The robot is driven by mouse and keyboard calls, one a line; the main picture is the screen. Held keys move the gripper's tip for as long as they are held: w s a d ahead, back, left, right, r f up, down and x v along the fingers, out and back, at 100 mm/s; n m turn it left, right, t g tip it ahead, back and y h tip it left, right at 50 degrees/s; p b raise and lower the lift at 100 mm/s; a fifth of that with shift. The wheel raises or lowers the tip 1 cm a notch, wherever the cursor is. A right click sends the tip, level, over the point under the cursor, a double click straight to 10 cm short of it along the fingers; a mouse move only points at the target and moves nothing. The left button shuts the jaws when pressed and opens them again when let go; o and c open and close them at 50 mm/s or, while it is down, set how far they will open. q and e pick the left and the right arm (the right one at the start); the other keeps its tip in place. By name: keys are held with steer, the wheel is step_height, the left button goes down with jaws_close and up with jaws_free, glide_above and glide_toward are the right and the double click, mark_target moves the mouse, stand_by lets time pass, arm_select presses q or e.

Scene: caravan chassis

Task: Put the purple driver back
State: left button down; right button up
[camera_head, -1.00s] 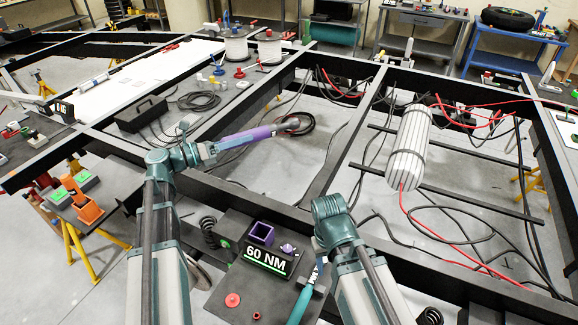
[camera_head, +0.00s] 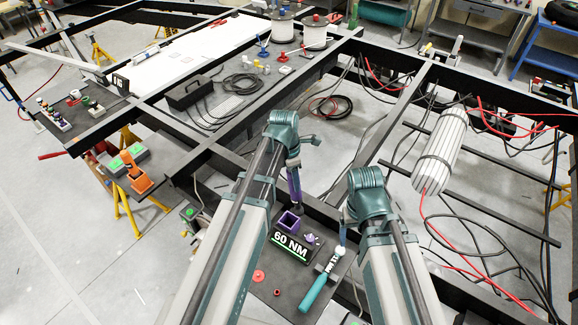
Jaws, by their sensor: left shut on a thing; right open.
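The purple driver (camera_head: 294,184) hangs steeply below my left gripper (camera_head: 292,163), which is shut on it. Its dark lower end is just behind the open purple square holder (camera_head: 288,223) in this view; I cannot tell whether it touches anything. The holder stands on a dark stand (camera_head: 290,292) behind the "60 NM" label (camera_head: 290,246). My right gripper (camera_head: 347,220) is open and empty, right of the stand; its fingers are mostly hidden by its own arm.
A teal-handled tool (camera_head: 314,291) lies at the stand's right side. A small purple piece (camera_head: 311,239) sits right of the holder, and a red cap (camera_head: 258,276) lies at the front left. Black chassis beams (camera_head: 335,212) run behind the stand. An orange holder (camera_head: 136,178) stands at left.

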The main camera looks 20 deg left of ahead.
arm_select(q)
steer(key=shift+s+a+r+y+p, duration=0.2)
steer(key=shift+a+r+y, duration=0.1)
steer(key=shift+r, duration=0.1)
steer(key=shift+s+a+r+y+p, duration=0.2)
steer(key=shift+a+r+y, duration=0.1)
steer(key=shift+r, duration=0.1)
steer(key=shift+a, duration=0.1)
arm_select(e)
steer(key=shift+r, duration=0.85)
arm_select(q)
steer(key=shift+w+r, duration=0.1)
arm_select(e)
steer(key=shift+r, duration=0.1)
arm_select(q)
step_height(320, 180, down, 13)
steer(key=b, duration=1.2)
steer(key=shift+b, duration=0.35)
arm_select(e)
step_height(320, 180, down, 13)
arm_select(q)
steer(key=shift+r, duration=0.1)
arm_select(e)
steer(key=shift+r, duration=0.1)
arm_select(q)
steer(key=shift+c, duration=1.5)
jaws_free()
